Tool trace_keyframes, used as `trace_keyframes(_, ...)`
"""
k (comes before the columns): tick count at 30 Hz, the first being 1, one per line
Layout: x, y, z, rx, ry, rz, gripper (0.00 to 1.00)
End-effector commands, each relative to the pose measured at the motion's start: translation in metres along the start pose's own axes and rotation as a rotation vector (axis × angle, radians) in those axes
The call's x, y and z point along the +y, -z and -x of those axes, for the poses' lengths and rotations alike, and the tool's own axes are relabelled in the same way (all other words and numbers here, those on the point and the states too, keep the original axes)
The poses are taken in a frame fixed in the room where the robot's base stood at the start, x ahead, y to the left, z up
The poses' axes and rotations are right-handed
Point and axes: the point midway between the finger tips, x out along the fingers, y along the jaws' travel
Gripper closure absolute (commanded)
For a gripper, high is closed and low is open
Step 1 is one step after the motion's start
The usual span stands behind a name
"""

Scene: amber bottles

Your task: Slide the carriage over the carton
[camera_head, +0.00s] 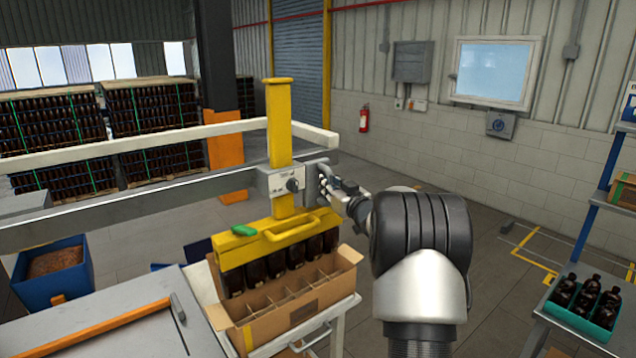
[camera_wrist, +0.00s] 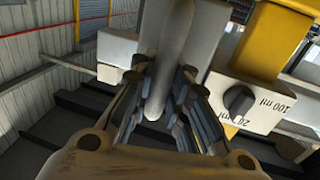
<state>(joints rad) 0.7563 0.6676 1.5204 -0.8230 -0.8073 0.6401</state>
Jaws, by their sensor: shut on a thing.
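The carriage (camera_head: 285,184) is a pale grey block with a dark dial on a horizontal rail. A yellow post (camera_head: 281,120) passes through it down to a yellow head (camera_head: 275,238) with a loop handle. Several amber bottles (camera_head: 275,262) hang in a row under the head. The open cardboard carton (camera_head: 305,308) with dividers is below; the bottles overlap its back-left part in the picture, and I cannot tell their height over it. My gripper (camera_head: 326,182) is at the carriage's right side, shut on a grey rounded handle (camera_wrist: 172,50), seen between the fingers in the wrist view.
The carton stands on a light trolley (camera_head: 338,312) beside a grey bench (camera_head: 150,335). The rail (camera_head: 120,212) runs left from the carriage. A blue bin (camera_head: 50,275) is at left. A teal crate of bottles (camera_head: 585,320) stands at right.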

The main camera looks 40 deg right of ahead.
Motion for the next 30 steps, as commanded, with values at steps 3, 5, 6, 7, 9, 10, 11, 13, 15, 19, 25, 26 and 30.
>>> trace_keyframes(3,0.0061,-0.0037,0.0,-0.007,-0.004,-0.003,1.0)
trace_keyframes(5,0.007,-0.004,-0.0001,-0.007,-0.004,-0.003,1.0)
trace_keyframes(6,0.0073,-0.0042,-0.0001,-0.007,-0.004,-0.002,1.0)
trace_keyframes(7,0.0074,-0.0042,-0.0001,-0.007,-0.004,-0.002,1.0)
trace_keyframes(9,0.0074,-0.0042,-0.0001,-0.007,-0.004,-0.002,1.0)
trace_keyframes(10,0.0075,-0.0042,-0.0001,-0.007,-0.004,-0.002,1.0)
trace_keyframes(11,0.0075,-0.0042,-0.0001,-0.007,-0.004,-0.002,1.0)
trace_keyframes(13,0.0077,-0.0041,0.0,-0.007,-0.005,-0.002,1.0)
trace_keyframes(15,0.0078,-0.004,0.0001,-0.007,-0.005,-0.001,0.84)
trace_keyframes(19,0.0074,-0.0036,-0.0001,-0.006,-0.004,-0.001,0.75)
trace_keyframes(25,0.0059,-0.0025,-0.0006,-0.004,-0.002,-0.001,0.64)
trace_keyframes(26,0.0057,-0.0023,-0.0007,-0.003,-0.001,-0.001,0.64)
trace_keyframes(30,0.0051,-0.0015,-0.0009,-0.002,0.0,0.0,0.64)
